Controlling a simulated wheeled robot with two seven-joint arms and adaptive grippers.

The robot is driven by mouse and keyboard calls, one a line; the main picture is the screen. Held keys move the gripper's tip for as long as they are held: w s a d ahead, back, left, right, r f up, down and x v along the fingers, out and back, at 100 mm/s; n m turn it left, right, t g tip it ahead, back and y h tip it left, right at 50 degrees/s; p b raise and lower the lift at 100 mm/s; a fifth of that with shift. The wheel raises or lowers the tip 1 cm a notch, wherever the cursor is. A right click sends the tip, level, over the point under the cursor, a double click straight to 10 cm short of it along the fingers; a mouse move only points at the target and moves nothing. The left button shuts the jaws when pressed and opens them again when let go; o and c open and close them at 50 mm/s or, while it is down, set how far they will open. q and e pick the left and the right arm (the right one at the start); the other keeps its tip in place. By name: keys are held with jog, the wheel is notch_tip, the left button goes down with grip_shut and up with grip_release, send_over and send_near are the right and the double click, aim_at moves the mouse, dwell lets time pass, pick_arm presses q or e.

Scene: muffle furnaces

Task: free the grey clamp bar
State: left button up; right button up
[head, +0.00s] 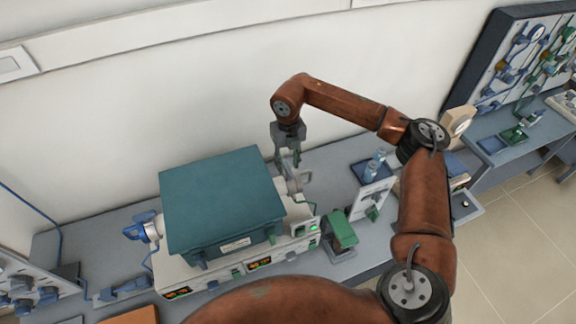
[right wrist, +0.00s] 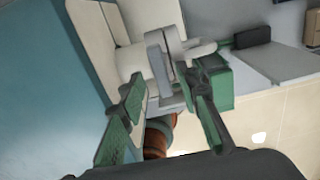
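The teal-topped furnace (head: 222,200) stands on the bench, with a pale round fitting (head: 296,182) on its right side. In the right wrist view, a grey bar (right wrist: 158,66), which looks like the grey clamp bar, lies across this white fitting (right wrist: 150,28). My right gripper (head: 290,163) points down just above and behind the fitting. Its green fingers are apart in the right wrist view (right wrist: 163,84), with the grey bar beyond and between the tips; contact cannot be told. The gripper hides part of the bar in the head view. My left gripper is not in view.
A blue clamp fitting (head: 146,228) is on the furnace's left side. A green block-like device (head: 341,232) and a white stand (head: 372,198) are to its right. A blue tray (head: 364,172) lies farther back. The wall is close behind the furnace.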

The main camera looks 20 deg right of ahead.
aim_at(288, 169)
notch_tip(288, 169, up, 10)
jog(key=shift+r, duration=0.15)
dwell(0.7)
